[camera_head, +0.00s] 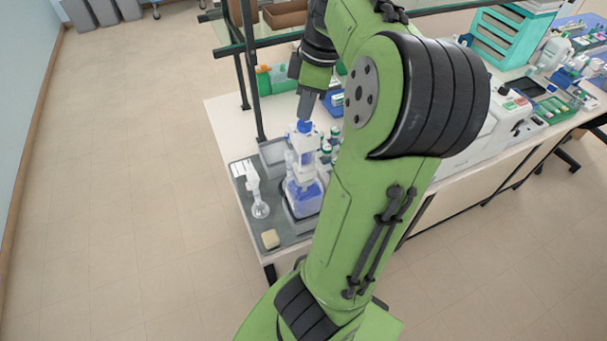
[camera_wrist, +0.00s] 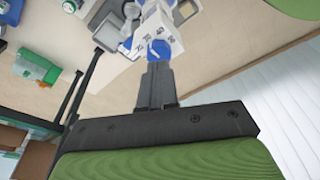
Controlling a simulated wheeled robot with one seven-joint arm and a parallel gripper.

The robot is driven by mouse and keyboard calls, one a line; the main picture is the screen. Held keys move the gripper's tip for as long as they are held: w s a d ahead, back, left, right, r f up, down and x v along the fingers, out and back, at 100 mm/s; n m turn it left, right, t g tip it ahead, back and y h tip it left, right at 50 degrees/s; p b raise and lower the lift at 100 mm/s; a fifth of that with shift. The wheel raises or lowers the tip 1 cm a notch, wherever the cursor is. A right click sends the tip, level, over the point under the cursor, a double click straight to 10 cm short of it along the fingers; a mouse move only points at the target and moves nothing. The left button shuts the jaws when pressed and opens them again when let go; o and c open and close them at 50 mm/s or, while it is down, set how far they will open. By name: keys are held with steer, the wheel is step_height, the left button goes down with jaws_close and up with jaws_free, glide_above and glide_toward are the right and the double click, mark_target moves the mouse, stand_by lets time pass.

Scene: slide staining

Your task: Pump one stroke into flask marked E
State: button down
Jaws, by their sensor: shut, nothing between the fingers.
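A bottle-top pump dispenser with a white body (camera_head: 303,160) and a blue top knob (camera_head: 305,127) stands upright on a bottle with blue contents (camera_head: 304,200). My gripper (camera_head: 306,105) is shut and empty, pointing down right above the knob. In the wrist view my fingertips (camera_wrist: 157,72) are close to the blue knob (camera_wrist: 158,50); I cannot tell if they touch it. A small clear flask (camera_head: 260,209) stands left of the bottle, below a white part (camera_head: 252,178). Its letter is not readable.
A grey mat (camera_head: 243,196) lies under the bottle and flask, with a tan block (camera_head: 270,239) at its front. A grey tray (camera_head: 273,154) sits behind. Dark shelf posts (camera_head: 251,75) rise beside my arm. Small bottles and instruments crowd the bench to the right.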

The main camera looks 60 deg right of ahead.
mark_target(305, 123)
steer(key=shift+f, duration=0.15)
steer(key=shift+f+b, duration=1.5)
steer(key=shift+f, duration=0.45)
steer(key=shift+r+p, duration=1.95)
steer(key=shift+r, duration=0.15)
steer(key=shift+r, duration=0.1)
step_height(305, 123, up, 3)
steer(key=p, duration=0.3)
steer(key=shift+r, duration=0.9)
